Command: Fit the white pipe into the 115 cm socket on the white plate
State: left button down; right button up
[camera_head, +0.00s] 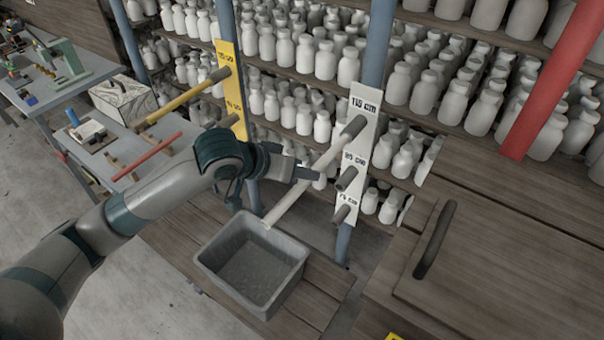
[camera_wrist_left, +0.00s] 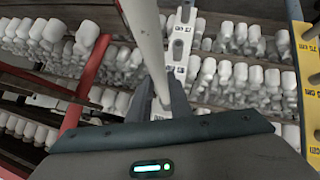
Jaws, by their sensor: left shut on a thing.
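The white plate (camera_head: 354,155) is fixed to a blue post and has several grey sockets. The 115 cm socket (camera_head: 354,127) is the topmost, beside its label. My left gripper (camera_head: 308,173) is shut on the white pipe (camera_head: 286,201) partway along its length. The pipe slants, its upper end meeting the 115 cm socket in the head view; I cannot tell whether it is inside. Its lower end hangs over the grey bin. In the left wrist view the pipe (camera_wrist_left: 148,40) passes between the fingers (camera_wrist_left: 161,98), with the plate (camera_wrist_left: 181,48) behind. My right gripper is out of view.
A grey bin (camera_head: 221,258) stands below the pipe. A yellow plate (camera_head: 231,90) holds a yellow pipe (camera_head: 181,101) at the left. Shelves of white bottles fill the back. A red post (camera_head: 553,80) and a wooden surface (camera_head: 500,265) with a dark handle are at the right.

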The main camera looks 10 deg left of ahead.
aim_at(326, 154)
pick_arm(q)
jog(key=shift+w+d, duration=0.35)
jog(key=shift+w, duration=0.5)
jog(key=shift+w+d, duration=0.3)
jog(key=shift+w, duration=0.4)
jog(key=shift+w+d, duration=0.3)
jog(key=shift+w, duration=0.35)
jog(key=shift+w+d, duration=0.35)
jog(key=shift+w, duration=0.5)
jog(key=shift+w+d, duration=0.3)
jog(key=shift+w, duration=0.5)
jog(key=c, duration=1.5)
grip_release()
jog(key=shift+c, duration=0.2)
jog(key=shift+s+a+r+b, duration=0.3)
jog(key=shift+r, duration=0.05)
jog(key=b+v, duration=0.5)
jog(key=v, duration=1.1)
jog(key=shift+r, duration=0.2)
